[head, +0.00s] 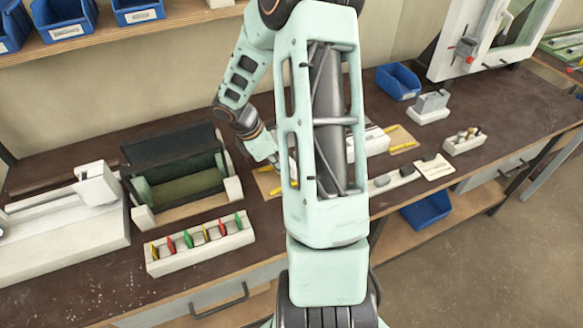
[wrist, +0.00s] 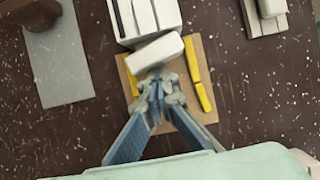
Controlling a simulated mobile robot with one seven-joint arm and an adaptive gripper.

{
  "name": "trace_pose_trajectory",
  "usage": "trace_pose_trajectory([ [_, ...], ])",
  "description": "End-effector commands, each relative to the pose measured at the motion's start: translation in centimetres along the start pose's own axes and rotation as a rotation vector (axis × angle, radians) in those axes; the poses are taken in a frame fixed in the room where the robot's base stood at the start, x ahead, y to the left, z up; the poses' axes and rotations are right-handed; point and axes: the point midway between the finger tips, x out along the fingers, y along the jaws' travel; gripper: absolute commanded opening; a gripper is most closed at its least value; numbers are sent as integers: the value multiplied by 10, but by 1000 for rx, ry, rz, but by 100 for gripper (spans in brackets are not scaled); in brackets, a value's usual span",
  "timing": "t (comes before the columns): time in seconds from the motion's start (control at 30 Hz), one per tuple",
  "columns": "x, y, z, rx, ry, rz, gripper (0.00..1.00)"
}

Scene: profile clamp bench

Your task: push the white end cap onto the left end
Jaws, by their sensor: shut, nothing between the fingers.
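In the wrist view the white profile (wrist: 166,14) with dark slots runs in from the top edge. A white block that looks like the end cap (wrist: 156,53) is at its near end, turned slightly askew to it. Whether it is seated on the profile or only against it I cannot tell. My gripper (wrist: 160,92) is shut and empty, its fingertips just below the cap's near face; contact is unclear. In the head view my arm hides the cap and the fingertips; part of the white profile (head: 376,141) shows right of my arm.
A tan board (wrist: 207,112) with yellow strips (wrist: 195,75) lies under the cap. A blue bin (head: 398,82) and small white fixtures (head: 464,141) stand right.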

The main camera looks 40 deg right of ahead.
Motion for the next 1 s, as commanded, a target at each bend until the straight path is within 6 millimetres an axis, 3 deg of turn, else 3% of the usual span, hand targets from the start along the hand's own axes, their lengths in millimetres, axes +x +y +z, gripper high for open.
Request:
trace_pose_trajectory([
  [0.7,4,-1,13,6,-10,-4,0],
  [1.0,1,0,6,6,-12,-4,0],
])
